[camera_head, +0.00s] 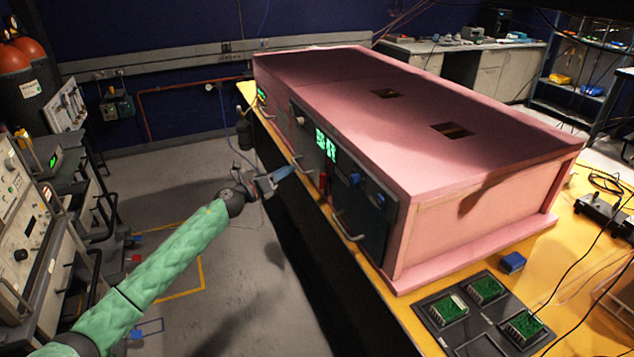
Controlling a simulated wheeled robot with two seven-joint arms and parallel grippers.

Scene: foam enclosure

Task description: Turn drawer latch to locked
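The pink foam enclosure (470,210) stands on a yellow bench. Its dark front panel (370,222) carries a green lit display, a blue knob (354,180) and another small blue part (381,198). A drawer handle (348,229) sits low on the panel, with a second handle (297,163) farther along the front. I cannot tell which part is the drawer latch or how it is turned. My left gripper (280,177), on the green-sleeved arm, is in front of the enclosure, left of the display. Its finger opening is too small to judge. My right gripper is out of view.
Instrument racks (30,225) stand at the left. The floor between racks and bench is mostly clear.

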